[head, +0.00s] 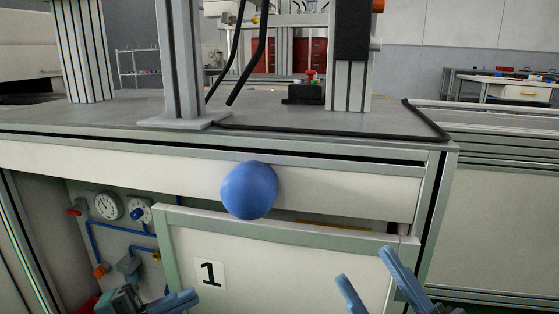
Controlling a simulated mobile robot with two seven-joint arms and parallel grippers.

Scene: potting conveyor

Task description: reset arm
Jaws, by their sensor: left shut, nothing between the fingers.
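My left gripper (192,295) is at the bottom left of the head view, with its blue fingers closed together and nothing between them. It is low in front of the white panel marked "1" (211,274). My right gripper (363,266) is at the bottom, right of centre. Its two blue fingers are spread apart, with nothing seen between them. Most of both arms is out of the picture.
A smooth blue ball-shaped thing (249,190) shows against the front of the workbench (100,152), above both grippers. Gauges (107,206) and blue pipes are at the left under the bench. Metal posts (180,60) stand on the bench top.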

